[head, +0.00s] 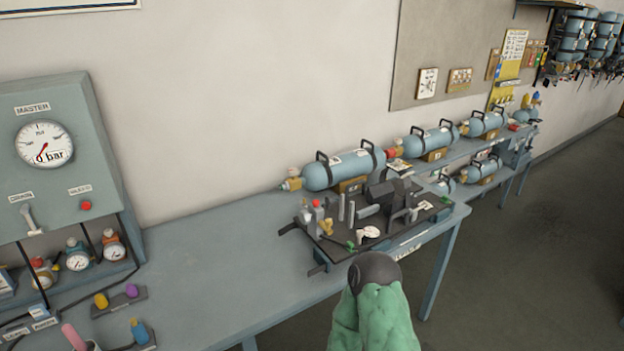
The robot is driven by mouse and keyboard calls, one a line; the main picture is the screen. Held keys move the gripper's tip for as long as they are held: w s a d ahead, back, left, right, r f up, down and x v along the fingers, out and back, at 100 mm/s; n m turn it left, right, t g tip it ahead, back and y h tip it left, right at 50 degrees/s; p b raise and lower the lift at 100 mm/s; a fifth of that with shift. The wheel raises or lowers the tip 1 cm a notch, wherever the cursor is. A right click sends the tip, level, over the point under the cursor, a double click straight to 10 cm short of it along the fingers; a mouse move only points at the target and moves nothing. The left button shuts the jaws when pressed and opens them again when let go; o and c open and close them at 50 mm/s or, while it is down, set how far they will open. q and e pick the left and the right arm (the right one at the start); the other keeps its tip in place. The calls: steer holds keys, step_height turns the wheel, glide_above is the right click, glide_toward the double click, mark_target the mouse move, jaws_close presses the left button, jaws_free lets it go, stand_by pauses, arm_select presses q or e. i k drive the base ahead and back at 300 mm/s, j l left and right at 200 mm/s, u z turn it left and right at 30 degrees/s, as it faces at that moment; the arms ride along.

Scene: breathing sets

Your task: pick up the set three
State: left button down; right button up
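Several pale blue breathing cylinders with black handles lie on their sides in a row along the wall. The nearest cylinder (344,169) rests on a brown block at the back of the bench. Another cylinder (432,138) and a farther cylinder (487,122) lie beyond it, to the right. Smaller-looking cylinders (482,170) sit on a lower level. More sets (578,38) hang on a rack at the far top right. I cannot read which one is set three. Neither of my grippers is in view.
A dark work mat (318,250) with tools and fittings covers the bench's right end. A gauge panel (60,150) stands at left. The bench (215,260) is clear between them.

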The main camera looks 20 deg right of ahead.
mark_target(378, 201)
steer(key=z, duration=1.25)
steer(key=u, duration=0.55)
steer(key=i+l+u, duration=0.15)
steer(key=l+u, duration=1.65)
steer(key=j, duration=0.1)
